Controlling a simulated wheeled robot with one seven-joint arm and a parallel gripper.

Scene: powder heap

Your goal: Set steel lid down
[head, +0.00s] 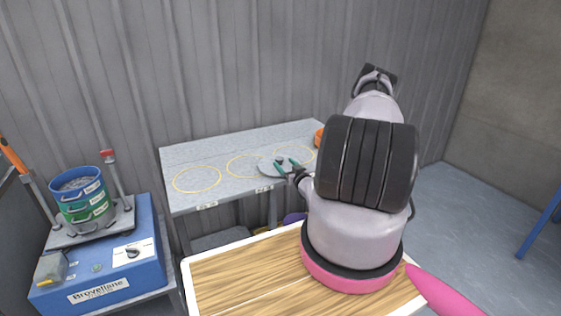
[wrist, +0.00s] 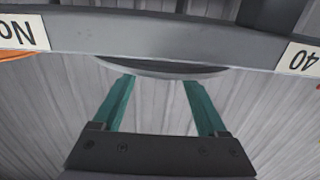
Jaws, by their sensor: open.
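The steel lid (head: 266,168) is a flat grey disc at the grey side table (head: 215,152), near its front edge, between two yellow rings. In the wrist view, the lid (wrist: 160,68) shows almost edge-on as a thin grey disc beside the table's front edge (wrist: 160,38). My gripper (head: 283,163) is at the lid. Its two teal fingers are apart in the wrist view (wrist: 157,80), with their tips close to the lid and nothing seen clamped between them. I cannot tell whether the fingers touch the lid or whether it rests fully on the table.
Yellow rings (head: 197,179) mark the side table. An orange item (head: 319,137) stands at its right end. A blue shaker (head: 105,268) with stacked sieves (head: 83,200) is at left. A wooden-topped bench (head: 235,277) is in front. A corrugated wall rises behind.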

